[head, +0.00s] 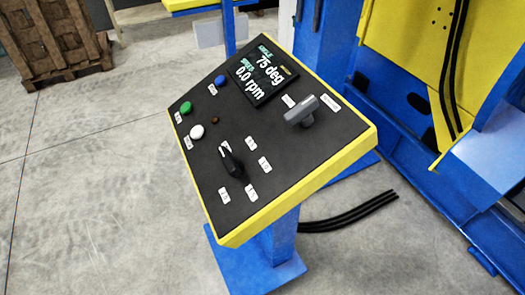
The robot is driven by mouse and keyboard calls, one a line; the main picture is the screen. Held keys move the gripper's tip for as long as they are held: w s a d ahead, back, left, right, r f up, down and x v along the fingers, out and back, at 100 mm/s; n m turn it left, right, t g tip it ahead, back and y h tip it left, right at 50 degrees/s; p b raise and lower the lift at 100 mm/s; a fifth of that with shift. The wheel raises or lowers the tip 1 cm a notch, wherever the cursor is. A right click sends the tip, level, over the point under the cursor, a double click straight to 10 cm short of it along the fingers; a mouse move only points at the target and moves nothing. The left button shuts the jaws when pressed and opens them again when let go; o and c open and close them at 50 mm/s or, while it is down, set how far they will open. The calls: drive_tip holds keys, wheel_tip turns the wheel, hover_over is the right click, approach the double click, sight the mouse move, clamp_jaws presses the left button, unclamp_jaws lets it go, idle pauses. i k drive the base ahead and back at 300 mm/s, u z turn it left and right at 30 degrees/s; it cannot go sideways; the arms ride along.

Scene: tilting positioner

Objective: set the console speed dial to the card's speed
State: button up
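The console (318,157) has a black sloping face with a yellow edge on a blue post. A black pointer knob (231,161), which looks like the speed dial, sits low on the face, ringed by several small white labels. Its narrow end points up and slightly left, near the top-left label. The label text is too small to read surely. The display (263,73) reads angle 75 deg and speed 0.0 rpm. No readable speed card shows. My gripper is not in this view.
A grey knob (302,113) sits right of the dial between two labels. Green (186,107), blue (220,81) and white (197,132) buttons line the left side, near a small dark lamp (215,120). Blue and yellow machinery (405,45) stands right; black cables (350,215) lie on the floor.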

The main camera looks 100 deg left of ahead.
sight(234, 167)
drive_tip(key=u, duration=3.7)
drive_tip(key=k, duration=1.3)
drive_tip(key=u, duration=0.6)
drive_tip(key=i, duration=0.55)
drive_tip(key=u, duration=0.85)
drive_tip(key=i, duration=0.95)
drive_tip(key=z, duration=0.75)
drive_tip(key=i, duration=0.8)
drive_tip(key=z, duration=0.85)
